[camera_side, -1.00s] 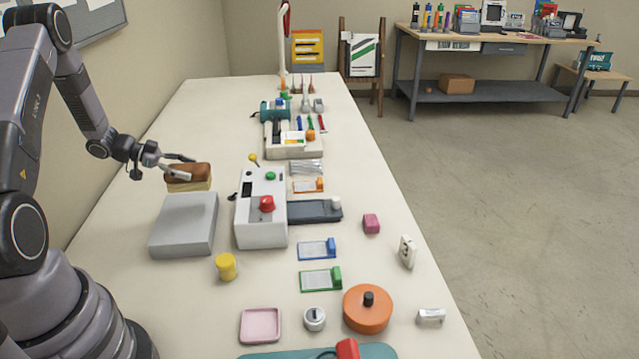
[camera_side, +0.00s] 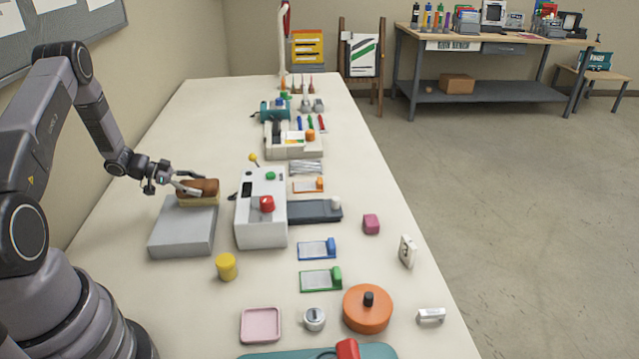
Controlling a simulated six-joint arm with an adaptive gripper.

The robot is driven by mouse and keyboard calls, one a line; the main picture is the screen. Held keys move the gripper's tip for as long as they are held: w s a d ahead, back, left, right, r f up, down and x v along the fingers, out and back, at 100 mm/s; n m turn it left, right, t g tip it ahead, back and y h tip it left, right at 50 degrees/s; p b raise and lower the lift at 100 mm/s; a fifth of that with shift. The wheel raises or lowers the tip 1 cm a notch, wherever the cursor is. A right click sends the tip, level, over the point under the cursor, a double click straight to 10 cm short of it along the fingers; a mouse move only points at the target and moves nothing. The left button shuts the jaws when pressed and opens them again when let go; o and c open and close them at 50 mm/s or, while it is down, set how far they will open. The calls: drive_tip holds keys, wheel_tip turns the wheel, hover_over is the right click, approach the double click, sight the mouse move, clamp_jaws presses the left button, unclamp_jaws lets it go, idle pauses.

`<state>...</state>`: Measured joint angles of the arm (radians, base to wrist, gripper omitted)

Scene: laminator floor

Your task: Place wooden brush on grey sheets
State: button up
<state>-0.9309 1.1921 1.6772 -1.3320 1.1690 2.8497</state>
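The wooden brush (camera_side: 203,187) has a brown wooden back and pale bristles facing down. My gripper (camera_side: 190,183) comes from the left and is shut on the brush, one finger along its near side. The far finger is partly hidden behind the brush. The grey sheets (camera_side: 182,229) form a thick flat stack at the left of the table. The brush is level at the far right edge of the stack, its bristles overlapping that edge in the picture. I cannot tell whether the bristles touch the stack.
A white machine with a red knob (camera_side: 262,208) stands close to the right of the stack. A yellow cylinder (camera_side: 226,267) stands in front of it. A pink tray (camera_side: 260,325) lies nearer the camera. The table left of the stack is clear.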

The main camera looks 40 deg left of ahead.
drive_tip(key=o, duration=0.3)
drive_tip(key=shift+o, duration=0.2)
